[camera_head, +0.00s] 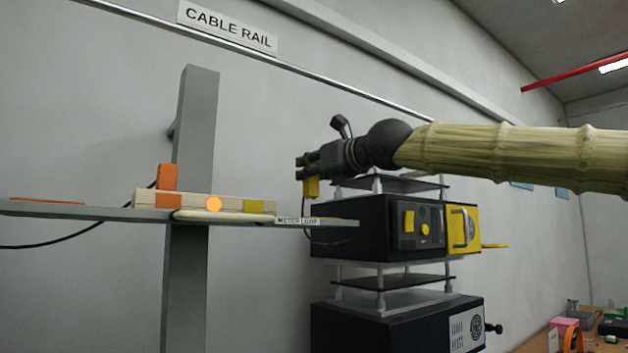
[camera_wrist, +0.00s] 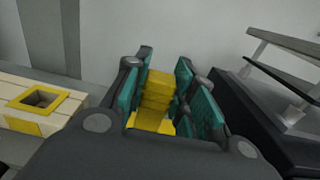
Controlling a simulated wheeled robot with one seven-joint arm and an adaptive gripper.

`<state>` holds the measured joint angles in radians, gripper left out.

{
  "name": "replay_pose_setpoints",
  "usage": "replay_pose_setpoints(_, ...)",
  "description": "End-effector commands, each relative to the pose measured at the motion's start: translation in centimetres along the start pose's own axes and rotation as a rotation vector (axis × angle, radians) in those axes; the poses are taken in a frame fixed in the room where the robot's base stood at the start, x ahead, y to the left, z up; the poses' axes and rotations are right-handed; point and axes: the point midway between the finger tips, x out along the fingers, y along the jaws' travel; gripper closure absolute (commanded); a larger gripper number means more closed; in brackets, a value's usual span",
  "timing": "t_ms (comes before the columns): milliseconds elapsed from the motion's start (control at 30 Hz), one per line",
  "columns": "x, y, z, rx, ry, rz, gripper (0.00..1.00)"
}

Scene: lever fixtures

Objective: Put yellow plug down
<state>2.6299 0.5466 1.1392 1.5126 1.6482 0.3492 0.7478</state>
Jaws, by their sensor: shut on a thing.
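My gripper (camera_head: 303,168) is shut on the yellow plug (camera_head: 311,187), which hangs below the fingertips in the head view. In the wrist view the yellow plug (camera_wrist: 156,98) sits between the teal pads of my gripper (camera_wrist: 158,88). The plug is held in the air, right of the cream block (camera_head: 228,202) on the grey shelf. A yellow-rimmed square socket (camera_wrist: 40,100) opens in the top of this block, left of my gripper. A shelf label reads "METER LOOP" (camera_head: 297,221).
An orange plug (camera_head: 167,177) stands upright at the block's left part. A grey post (camera_head: 192,230) rises behind the shelf (camera_head: 100,212). Black equipment boxes (camera_head: 350,229) with a yellow handled panel (camera_head: 462,229) stand at right, close below my gripper. A thin cable runs at left.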

Motion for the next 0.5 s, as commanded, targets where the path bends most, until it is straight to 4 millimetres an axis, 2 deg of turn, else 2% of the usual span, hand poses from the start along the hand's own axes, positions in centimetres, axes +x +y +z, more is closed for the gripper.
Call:
replay_pose_setpoints(100,1.2,-1.1,0.0,0.002,0.001,0.000,0.98)
replay_pose_setpoints(267,1.6,-1.8,-0.4,0.000,0.000,-0.002,0.98)
replay_pose_setpoints(500,1.6,-1.8,-3.3,-0.002,0.001,-0.001,0.98)
